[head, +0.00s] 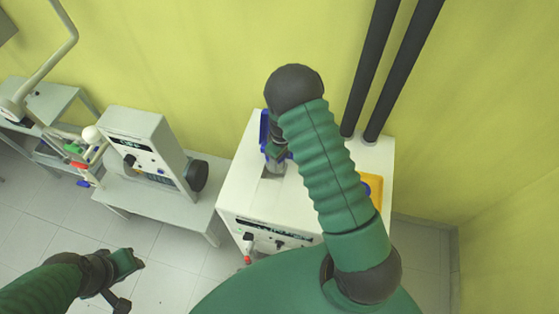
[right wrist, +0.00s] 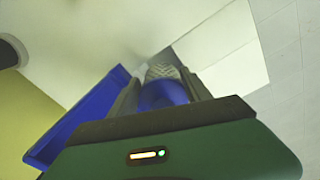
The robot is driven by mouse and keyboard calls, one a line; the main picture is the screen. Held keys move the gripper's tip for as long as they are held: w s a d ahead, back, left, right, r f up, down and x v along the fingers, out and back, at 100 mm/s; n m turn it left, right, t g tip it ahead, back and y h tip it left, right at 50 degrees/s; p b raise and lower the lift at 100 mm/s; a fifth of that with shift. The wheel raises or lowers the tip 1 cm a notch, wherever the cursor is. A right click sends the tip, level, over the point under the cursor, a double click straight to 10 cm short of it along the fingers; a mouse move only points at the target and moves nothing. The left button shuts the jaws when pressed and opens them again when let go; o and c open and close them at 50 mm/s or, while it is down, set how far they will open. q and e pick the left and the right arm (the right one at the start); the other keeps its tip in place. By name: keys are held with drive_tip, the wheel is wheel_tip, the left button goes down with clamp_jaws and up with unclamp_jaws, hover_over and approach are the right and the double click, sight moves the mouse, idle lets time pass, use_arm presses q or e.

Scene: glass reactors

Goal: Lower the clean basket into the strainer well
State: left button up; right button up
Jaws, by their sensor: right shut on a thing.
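My right gripper (head: 276,153) is over the white cabinet's top, partly hidden by my right arm. In the right wrist view its two grey fingers (right wrist: 160,92) are shut on the blue top of the clean basket (right wrist: 163,71), whose grey mesh body points away from the gripper. In the head view only a small grey part of the basket (head: 275,168) shows below the gripper. A grey opening, seemingly the strainer well (right wrist: 152,62), lies at the mesh end; I cannot tell how far the basket is inside. My left gripper (head: 124,265) is over the floor, its jaws unclear.
A blue upright panel (head: 264,130) stands beside the right gripper. The white cabinet (head: 265,207) has two black pipes (head: 388,60) and a yellow part (head: 373,187) on its right. A grey instrument (head: 147,148) stands on a low table at left. Floor between is clear.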

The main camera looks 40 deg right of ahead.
sight(280, 165)
wheel_tip(280, 165, down, 2)
drive_tip(key=shift+d+b, duration=0.15)
drive_tip(key=shift+b, duration=0.25)
drive_tip(key=shift+w+f, duration=0.1)
drive_tip(key=shift+f, duration=0.05)
drive_tip(key=shift+a, duration=0.3)
drive_tip(key=shift+a+r, duration=0.2)
drive_tip(key=shift+a, duration=0.15)
drive_tip(key=shift+d+f+b, duration=0.2)
drive_tip(key=shift+f+b, duration=0.15)
drive_tip(key=shift+d+f+b, duration=0.5)
drive_tip(key=shift+f, duration=0.2)
use_arm(q)
drive_tip(key=x, duration=0.3)
drive_tip(key=shift+s+f, duration=0.1)
drive_tip(key=shift+s, duration=0.15)
use_arm(e)
drive_tip(key=shift+a, duration=0.15)
use_arm(q)
drive_tip(key=shift+a, duration=0.3)
use_arm(e)
drive_tip(key=shift+a+r, duration=0.1)
drive_tip(key=shift+a, duration=0.05)
use_arm(q)
drive_tip(key=shift+f, duration=0.1)
